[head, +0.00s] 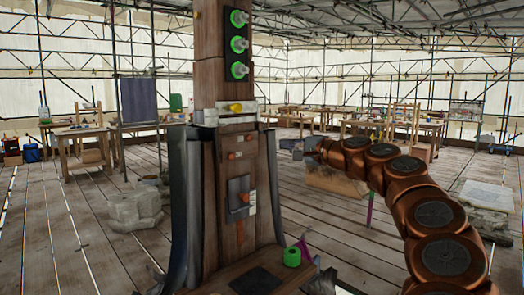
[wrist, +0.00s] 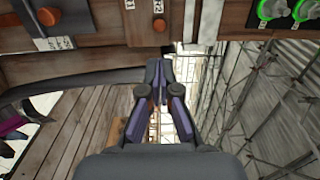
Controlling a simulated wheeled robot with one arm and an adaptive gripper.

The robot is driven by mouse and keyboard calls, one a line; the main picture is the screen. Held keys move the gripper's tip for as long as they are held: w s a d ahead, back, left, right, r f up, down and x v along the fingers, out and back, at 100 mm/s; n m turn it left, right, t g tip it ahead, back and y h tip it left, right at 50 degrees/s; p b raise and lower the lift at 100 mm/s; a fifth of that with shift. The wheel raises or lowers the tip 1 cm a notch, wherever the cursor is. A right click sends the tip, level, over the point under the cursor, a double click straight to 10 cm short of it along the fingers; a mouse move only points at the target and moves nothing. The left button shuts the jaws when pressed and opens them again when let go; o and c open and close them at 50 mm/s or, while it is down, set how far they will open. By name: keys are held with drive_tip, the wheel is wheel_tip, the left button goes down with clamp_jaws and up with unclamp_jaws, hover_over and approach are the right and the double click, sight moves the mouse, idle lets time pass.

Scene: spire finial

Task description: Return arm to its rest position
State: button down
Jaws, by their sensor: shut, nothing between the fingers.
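My copper-coloured arm (head: 408,190) reaches in from the right in the head view, bent, with its far end beside the wooden spire post (head: 208,80). My gripper (wrist: 158,82) shows in the wrist view with its dark and purple fingers together and nothing between them. It points towards the post's wooden face and an orange peg (wrist: 159,25), apart from them as far as I can tell. In the head view the fingers are too small to make out. The post carries a black panel (head: 237,58) with several green-ringed fittings and a yellow knob (head: 235,107).
A green ring-shaped piece (head: 292,256) sits on the post's base at the right. A stone block (head: 136,208) stands on the plank floor at left, and a pale slab (head: 487,195) lies at right. Workbenches (head: 80,135) and scaffolding stand behind. Much of the plank floor is clear.

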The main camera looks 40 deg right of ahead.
idle(0.4)
drive_tip(key=w+a+n+g+y+p, duration=0.25)
drive_tip(key=a+n, duration=0.25)
drive_tip(key=a, duration=1)
drive_tip(key=w+a+n+g+y+p, duration=0.2)
drive_tip(key=a+n+g+y, duration=0.25)
drive_tip(key=a, duration=1.15)
drive_tip(key=s+a+f+n+g, duration=0.25)
drive_tip(key=a+f, duration=0.25)
drive_tip(key=a, duration=0.3)
drive_tip(key=s+a+f+n+g+h+p, duration=0.1)
drive_tip(key=s+a+f+n+g+p, duration=0.15)
drive_tip(key=s+a+f, duration=0.35)
drive_tip(key=s+a+f+n+g+h+p, duration=0.2)
drive_tip(key=s+a+f+g, duration=0.1)
drive_tip(key=s+f, duration=0.4)
drive_tip(key=s+d+f+n+g+h+p, duration=0.1)
drive_tip(key=s+f, duration=0.3)
drive_tip(key=s, duration=0.5)
drive_tip(key=s+d+f+g+h+p, duration=0.1)
drive_tip(key=s+d+f+g+h, duration=0.1)
drive_tip(key=s, duration=0.6)
drive_tip(key=shift+s+d+f+n+g+h+p, duration=0.3)
drive_tip(key=shift+s+d+f+n+g, duration=0.1)
drive_tip(key=shift+d+f+g, duration=0.4)
drive_tip(key=shift+a, duration=0.1)
